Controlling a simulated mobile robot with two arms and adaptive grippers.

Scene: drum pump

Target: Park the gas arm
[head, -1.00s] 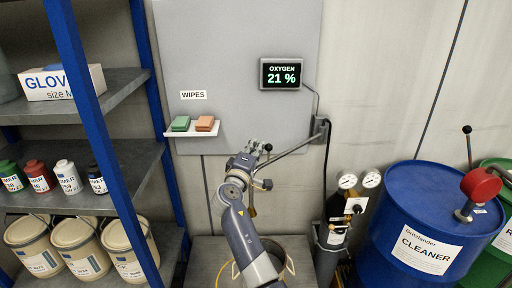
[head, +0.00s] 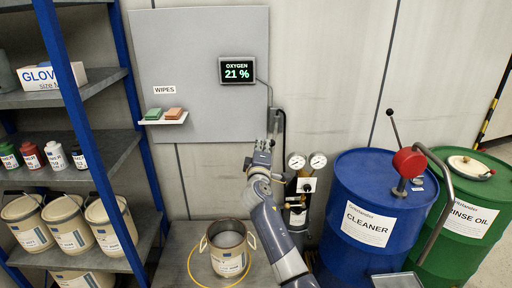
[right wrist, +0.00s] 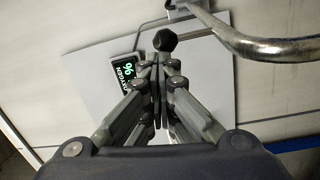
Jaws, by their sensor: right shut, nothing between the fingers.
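The gas arm is a bent metal tube (right wrist: 265,45) running from a wall bracket at the top to the right edge in the right wrist view. Its black ball knob (right wrist: 165,40) stands just beyond my right fingertips (right wrist: 160,65). The fingers are together and hold nothing; I cannot tell whether they touch the knob. In the head view my right gripper (head: 265,148) is in front of the wall bracket (head: 278,120) and hides most of the gas arm. My left gripper is in neither view.
A gas cylinder with gauges (head: 307,162), a blue CLEANER drum (head: 362,225) and a green RINSE OIL drum (head: 465,215) stand to the right. A blue-framed shelf (head: 85,135) fills the left.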

